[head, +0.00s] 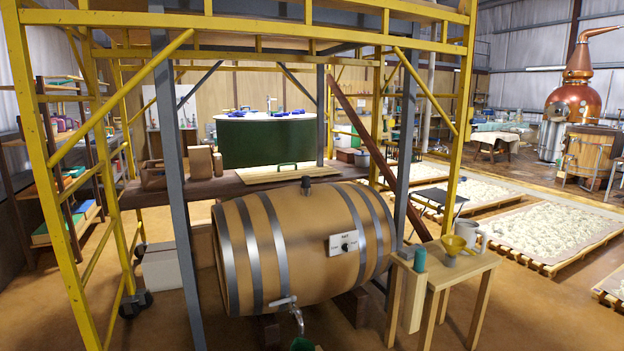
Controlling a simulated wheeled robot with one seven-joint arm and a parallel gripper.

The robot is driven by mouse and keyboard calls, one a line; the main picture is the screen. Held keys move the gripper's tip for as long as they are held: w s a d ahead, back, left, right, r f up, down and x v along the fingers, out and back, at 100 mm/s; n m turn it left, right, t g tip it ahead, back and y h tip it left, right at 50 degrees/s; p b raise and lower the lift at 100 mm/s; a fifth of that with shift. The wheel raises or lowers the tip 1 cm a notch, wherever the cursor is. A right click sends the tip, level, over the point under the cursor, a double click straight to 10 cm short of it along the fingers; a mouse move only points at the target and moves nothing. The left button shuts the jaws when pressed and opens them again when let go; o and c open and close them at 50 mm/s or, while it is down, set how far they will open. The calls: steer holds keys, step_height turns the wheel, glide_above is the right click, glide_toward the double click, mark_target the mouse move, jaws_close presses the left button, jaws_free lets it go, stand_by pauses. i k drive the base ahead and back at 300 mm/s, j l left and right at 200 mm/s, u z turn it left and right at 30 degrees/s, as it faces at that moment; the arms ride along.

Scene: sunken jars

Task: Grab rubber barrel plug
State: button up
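A large wooden barrel (310,230) with grey metal hoops lies on its side in the middle of the head view. A small dark plug (306,185) sticks up from the top of the barrel, near the middle of its length. It looks like the rubber barrel plug; how deep it sits cannot be told. My gripper is not in view.
A yellow scaffold frame (110,118) and grey posts (175,180) stand around the barrel. A wooden shelf (225,187) runs behind it. A small table (455,268) at the right holds a mug (467,233) and a yellow funnel (454,245). A metal tap (284,302) juts from the barrel's front.

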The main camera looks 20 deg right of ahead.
mark_target(306, 179)
steer(key=i+z, duration=0.1)
steer(key=i, duration=0.45)
steer(key=i+z, duration=0.1)
steer(key=i, duration=0.45)
steer(key=i+j+z, duration=0.1)
steer(key=i, duration=0.45)
steer(key=i+j+z, duration=0.1)
steer(key=i, duration=0.45)
steer(key=i+j+z, duration=0.1)
steer(key=i+j, duration=0.15)
steer(key=i, duration=0.3)
